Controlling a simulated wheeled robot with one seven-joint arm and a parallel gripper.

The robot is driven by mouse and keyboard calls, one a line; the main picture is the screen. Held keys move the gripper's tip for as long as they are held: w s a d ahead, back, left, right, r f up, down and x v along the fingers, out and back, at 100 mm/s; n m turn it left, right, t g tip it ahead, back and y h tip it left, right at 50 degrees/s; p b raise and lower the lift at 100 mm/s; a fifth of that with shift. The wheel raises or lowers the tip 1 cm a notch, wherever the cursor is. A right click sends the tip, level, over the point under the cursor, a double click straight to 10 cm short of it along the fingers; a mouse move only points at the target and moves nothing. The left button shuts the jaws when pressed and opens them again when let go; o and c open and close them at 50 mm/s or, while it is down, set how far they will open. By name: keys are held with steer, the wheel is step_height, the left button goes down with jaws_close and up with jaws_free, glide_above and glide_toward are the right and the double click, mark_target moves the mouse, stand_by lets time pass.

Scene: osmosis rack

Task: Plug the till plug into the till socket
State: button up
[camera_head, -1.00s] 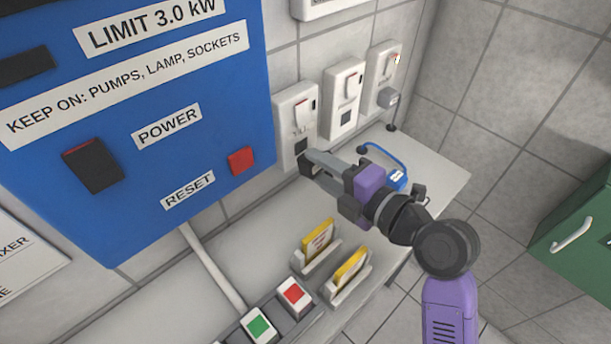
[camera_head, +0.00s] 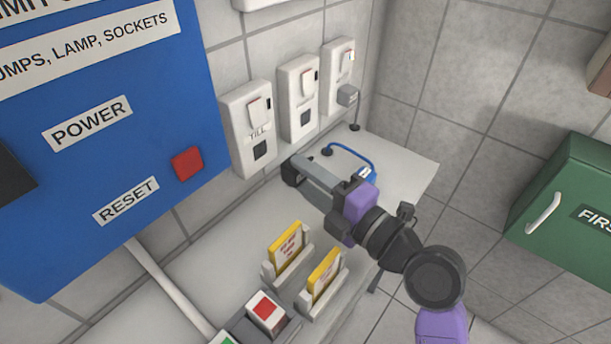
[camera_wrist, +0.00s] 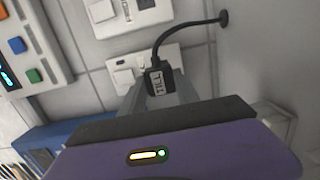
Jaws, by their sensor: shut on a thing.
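The till socket (camera_head: 248,130) is a white wall plate marked TILL, with a white rocker switch and a dark square opening low on it. My gripper (camera_head: 293,172) is shut on the till plug, a dark block at its fingertips. They are a little right of and below the opening, apart from it. In the wrist view, the till plug (camera_wrist: 158,82) shows its TILL label between the fingers. Its black cord (camera_wrist: 185,28) curves up and right to a wall grommet. The plug's front face is hidden. A white plate (camera_wrist: 125,72) is behind the plug.
Two similar sockets stand right of the till socket; the farthest holds a grey plug (camera_head: 347,95). A blue cord (camera_head: 350,150) loops over the counter (camera_head: 405,165). Two yellow card holders (camera_head: 288,245) and a button box (camera_head: 262,312) are nearer. A blue panel (camera_head: 110,170) is left.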

steer(key=shift+p+x, duration=0.85)
steer(key=shift+x, duration=0.4)
steer(key=shift+s+a+p+x, duration=0.15)
steer(key=shift+p+x, duration=0.25)
steer(key=shift+x, duration=0.4)
steer(key=shift+s+a+p+x, duration=0.1)
steer(key=shift+p+x, duration=0.25)
steer(key=shift+x, duration=0.45)
steer(key=shift+b, duration=1.9)
steer(key=shift+w+a, duration=0.35)
steer(key=shift+a, duration=0.1)
stand_by(0.4)
steer(key=o, duration=1.3)
steer(key=shift+o, duration=0.2)
steer(key=shift+d+f, duration=0.1)
steer(key=shift+b+v, duration=1.05)
steer(key=shift+v, duration=2.85)
